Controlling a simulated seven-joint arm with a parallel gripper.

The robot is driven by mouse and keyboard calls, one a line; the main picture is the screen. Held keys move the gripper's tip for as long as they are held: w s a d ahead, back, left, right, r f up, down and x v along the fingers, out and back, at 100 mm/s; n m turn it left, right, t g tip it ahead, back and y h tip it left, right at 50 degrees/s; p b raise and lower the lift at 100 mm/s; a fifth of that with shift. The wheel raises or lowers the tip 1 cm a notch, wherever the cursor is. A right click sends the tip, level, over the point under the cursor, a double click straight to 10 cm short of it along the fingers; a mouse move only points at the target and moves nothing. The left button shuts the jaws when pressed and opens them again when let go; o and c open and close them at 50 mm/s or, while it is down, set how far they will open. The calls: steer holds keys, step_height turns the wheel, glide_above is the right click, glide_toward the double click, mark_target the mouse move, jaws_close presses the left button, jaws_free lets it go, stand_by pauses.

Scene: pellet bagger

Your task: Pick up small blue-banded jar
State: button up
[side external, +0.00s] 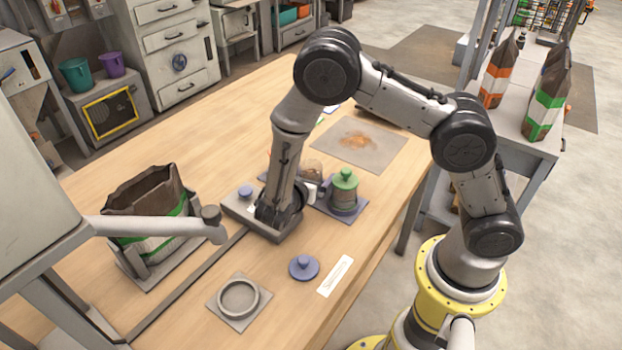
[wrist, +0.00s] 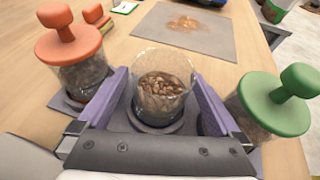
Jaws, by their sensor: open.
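An open clear jar (wrist: 163,92) holds brown pellets and has no lid. It stands upright between my gripper's fingers (wrist: 160,90) in the wrist view, with a bluish-purple ring at its base. The open fingers flank its sides; I cannot tell whether either one touches it. In the side view the jar (side external: 312,168) is mostly hidden behind my wrist. A blue-violet lid (side external: 304,267) with a knob lies apart on the table.
An orange-lidded jar (wrist: 73,50) stands close left of the fingers, and a green-lidded jar (wrist: 270,105) close right; it also shows in the side view (side external: 344,192). A stained grey mat (side external: 358,138) lies beyond. A grey ring (side external: 238,298) and white strip (side external: 336,276) lie in front.

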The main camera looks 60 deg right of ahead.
steer(key=shift+w+d+f, duration=0.15)
steer(key=shift+d+f, duration=0.1)
steer(key=shift+d, duration=0.35)
jaws_close()
step_height(320, 180, up, 24)
steer(key=shift+f, duration=0.25)
stand_by(1.2)
